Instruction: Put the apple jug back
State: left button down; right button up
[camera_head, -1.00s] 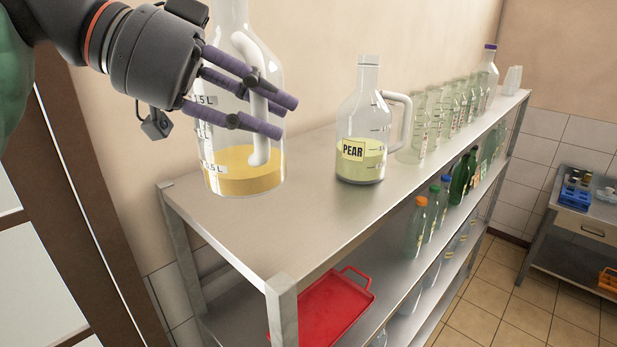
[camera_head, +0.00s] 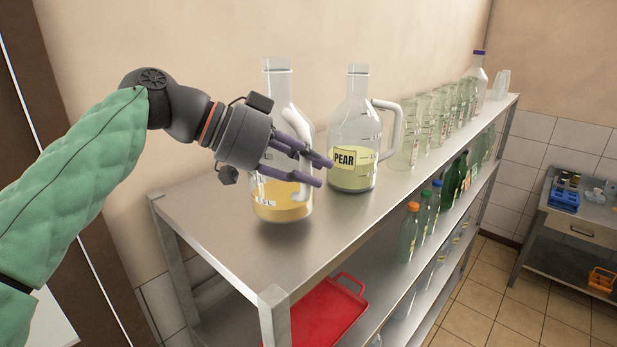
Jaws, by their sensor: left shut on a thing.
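The apple jug, a clear glass jug (camera_head: 282,212) with yellow-orange liquid low inside, is at the near end of the steel shelf's top. Its label is not in view. It is upright, at or just above the surface; I cannot tell if it touches. My left gripper (camera_head: 322,171) is shut on its white handle, and the purple fingers hide part of the jug. The pear jug (camera_head: 357,175), with pale green liquid and a PEAR label, stands close behind it to the right. My right gripper is not in view.
The steel shelf top (camera_head: 235,240) is bare at its near end. Several empty glass bottles (camera_head: 425,125) line up beyond the pear jug. A red tray (camera_head: 325,315) and capped bottles (camera_head: 410,230) sit on lower levels. A side table (camera_head: 570,215) stands far right.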

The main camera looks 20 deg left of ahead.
pick_arm(q)
jog(key=shift+s+f, duration=0.15)
jog(key=shift+f, duration=0.95)
jog(key=c, duration=1.5)
grip_release()
jog(key=shift+f, duration=0.2)
jog(key=o, duration=0.5)
jog(key=shift+c, duration=0.2)
jog(key=shift+r, duration=0.1)
jog(key=shift+r, duration=0.15)
jog(key=b+v, duration=0.1)
jog(key=v, duration=1.1)
jog(key=shift+b, duration=0.35)
